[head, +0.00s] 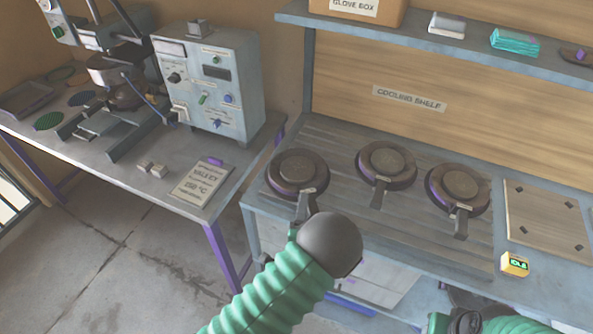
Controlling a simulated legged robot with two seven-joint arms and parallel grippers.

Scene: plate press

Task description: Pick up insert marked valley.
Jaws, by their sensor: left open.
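Three round dark inserts with short handles lie on the slatted cooling shelf: a left one (297,170), a middle one (386,162) and a right one (459,186). I cannot read any marking on them, so I cannot tell which is marked valley. My left gripper (306,206) is at the left insert's handle, open, mostly hidden by my dark round wrist. I cannot tell whether its fingers touch the handle. My right arm shows only as green and dark parts at the bottom right edge; its gripper is not visible.
On the left table, a card (202,181) seems to read VALLEY and 150 °C, near a control box (210,80) and a press (110,75). Right of the inserts lie a wooden board (548,218) and a yellow timer (514,264). An upper shelf (400,36) overhangs the back.

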